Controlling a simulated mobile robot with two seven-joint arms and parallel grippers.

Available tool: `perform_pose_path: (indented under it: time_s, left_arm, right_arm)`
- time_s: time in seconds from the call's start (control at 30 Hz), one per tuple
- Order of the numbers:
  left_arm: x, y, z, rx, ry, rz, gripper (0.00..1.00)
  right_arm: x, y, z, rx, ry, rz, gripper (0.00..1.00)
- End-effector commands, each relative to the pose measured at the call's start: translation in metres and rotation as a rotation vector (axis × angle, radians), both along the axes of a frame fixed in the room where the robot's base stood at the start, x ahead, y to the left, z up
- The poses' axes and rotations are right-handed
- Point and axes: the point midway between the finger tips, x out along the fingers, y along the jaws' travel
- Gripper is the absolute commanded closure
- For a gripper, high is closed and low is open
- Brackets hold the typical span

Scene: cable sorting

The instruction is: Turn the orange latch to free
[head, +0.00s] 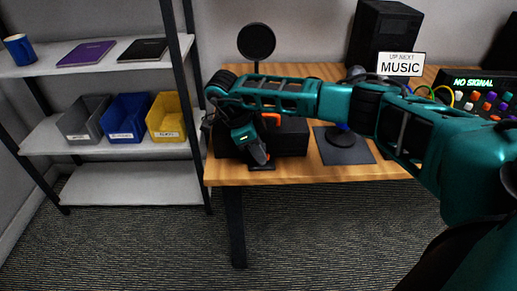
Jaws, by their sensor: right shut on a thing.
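The orange latch (271,119) shows as a small orange piece by a black box (291,138) near the front left of the wooden table. My right gripper (262,157) reaches in from the right and points down in front of the box, just below and left of the latch. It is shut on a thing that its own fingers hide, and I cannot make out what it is. My left gripper is not in view.
A dark mat (343,147) lies right of the box. Behind are a round black disc on a stand (257,42), a "MUSIC" sign (401,64), a black speaker (384,30) and a "NO SIGNAL" panel (478,84). A shelf (130,183) with grey, blue and yellow bins stands left.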

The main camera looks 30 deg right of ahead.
Motion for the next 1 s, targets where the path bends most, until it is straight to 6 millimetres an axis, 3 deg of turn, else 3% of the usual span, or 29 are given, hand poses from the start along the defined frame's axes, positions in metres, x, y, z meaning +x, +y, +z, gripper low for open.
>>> perform_pose_path:
  time_s: [0.63, 0.67, 0.77, 1.0]
  left_arm:
    - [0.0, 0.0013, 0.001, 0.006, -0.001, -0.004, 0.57]
    - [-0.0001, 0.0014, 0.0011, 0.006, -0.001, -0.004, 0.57]
    - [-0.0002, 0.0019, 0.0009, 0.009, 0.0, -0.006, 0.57]
    - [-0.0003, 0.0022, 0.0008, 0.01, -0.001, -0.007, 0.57]
  right_arm:
    - [0.0011, 0.0001, 0.0008, 0.0, -0.003, -0.053, 1.0]
    - [0.0011, 0.0001, 0.0008, 0.0, -0.003, -0.053, 0.85]
    - [0.001, 0.0, 0.0008, 0.001, -0.003, -0.052, 0.77]
    - [0.0009, 0.0002, 0.0011, 0.0, -0.002, -0.051, 0.77]
